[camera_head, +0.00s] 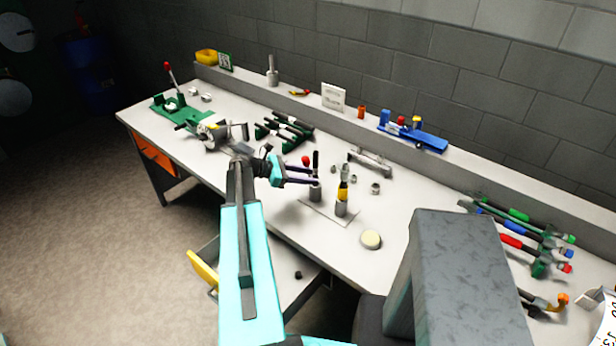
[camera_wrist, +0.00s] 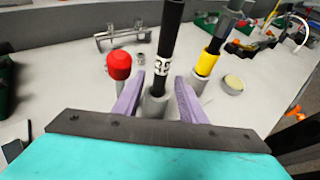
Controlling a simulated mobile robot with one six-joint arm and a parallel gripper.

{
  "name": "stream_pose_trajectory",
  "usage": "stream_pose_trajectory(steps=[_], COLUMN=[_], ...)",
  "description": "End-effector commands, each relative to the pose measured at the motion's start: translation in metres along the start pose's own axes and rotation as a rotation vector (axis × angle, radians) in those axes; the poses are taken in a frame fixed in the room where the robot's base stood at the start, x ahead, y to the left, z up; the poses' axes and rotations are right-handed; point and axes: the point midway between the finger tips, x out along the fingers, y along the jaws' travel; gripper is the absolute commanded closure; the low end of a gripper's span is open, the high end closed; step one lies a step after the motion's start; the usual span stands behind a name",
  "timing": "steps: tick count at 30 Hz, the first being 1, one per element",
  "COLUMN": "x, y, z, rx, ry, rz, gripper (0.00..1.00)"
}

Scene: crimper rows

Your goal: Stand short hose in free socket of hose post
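The hose post (camera_head: 319,211) is a pale plate on the bench with two grey sockets. A black hose (camera_head: 316,161) with a white printed band stands upright in the left socket (camera_head: 315,191); the wrist view shows this hose (camera_wrist: 167,45) close up, its lower end at the socket's mouth (camera_wrist: 154,106). A black hose with a yellow band (camera_head: 343,189) stands in the right socket (camera_head: 341,208). My gripper (camera_head: 315,178) is at the left socket. Its purple fingers (camera_wrist: 158,92) lie either side of the black hose, with a visible gap, so it looks open. How deep the hose sits is hidden.
A red knob (camera_wrist: 119,65) stands just left of my fingers. Behind are a grey bracket (camera_head: 370,162) and several small fittings. A round cream disc (camera_head: 371,239) lies at right front. A grey block (camera_head: 455,270) rises at the right.

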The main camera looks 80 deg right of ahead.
Motion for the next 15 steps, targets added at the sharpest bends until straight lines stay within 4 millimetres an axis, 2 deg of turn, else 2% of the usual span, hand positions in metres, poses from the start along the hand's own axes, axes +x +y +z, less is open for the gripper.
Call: stream_pose_trajectory(steps=[8, 15], x=[-0.023, -0.061], y=[0.0, 0.001], z=[-0.002, -0.003], rx=[0.001, 0.0], ry=[0.0, 0.0], rz=[0.002, 0.004], gripper=[0.62, 0.62])
